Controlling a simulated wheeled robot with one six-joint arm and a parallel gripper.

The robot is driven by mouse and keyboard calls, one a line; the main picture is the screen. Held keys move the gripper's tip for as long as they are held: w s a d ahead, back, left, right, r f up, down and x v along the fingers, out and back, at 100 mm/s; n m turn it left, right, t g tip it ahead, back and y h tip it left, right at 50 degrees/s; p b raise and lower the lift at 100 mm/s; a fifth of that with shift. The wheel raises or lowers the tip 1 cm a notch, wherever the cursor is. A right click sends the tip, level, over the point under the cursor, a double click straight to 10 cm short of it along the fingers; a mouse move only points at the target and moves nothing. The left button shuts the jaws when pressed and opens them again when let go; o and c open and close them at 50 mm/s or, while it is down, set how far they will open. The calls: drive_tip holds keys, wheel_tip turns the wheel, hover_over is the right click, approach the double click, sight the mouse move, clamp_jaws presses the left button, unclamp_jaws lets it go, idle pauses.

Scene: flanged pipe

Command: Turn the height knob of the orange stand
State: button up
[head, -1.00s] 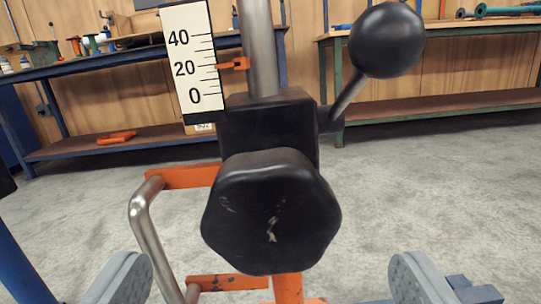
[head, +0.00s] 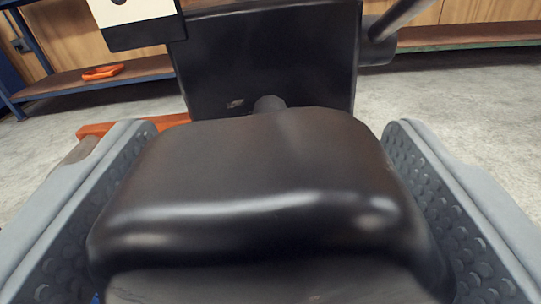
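The black height knob (head: 255,175) is large and close, in the middle of the picture. Its near part runs off the bottom edge. A short shaft (head: 269,103) joins it to the black clamp block (head: 268,50) behind. My gripper (head: 268,140) has one grey finger on each side of the knob, with the dimpled pads facing it. The pads lie very close along its sides; I cannot tell whether they touch and grip it. The orange stand shows only as a small arm (head: 92,129) at the left.
The lower edge of the white scale plate (head: 135,10) is at the top left, its numbers out of view. A lever rod (head: 405,17) rises at the top right. Bench shelves stand behind, with an orange item (head: 103,72) on the left shelf (head: 145,68). Grey floor shows between.

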drive_tip(key=c, duration=0.7)
drive_tip(key=shift+m, duration=0.3)
drive_tip(key=m, duration=0.4)
drive_tip(key=shift+d, duration=0.1)
drive_tip(key=shift+f+m, duration=0.1)
drive_tip(key=shift+m, duration=2.1)
drive_tip(key=o, duration=1)
drive_tip(key=shift+d, duration=0.1)
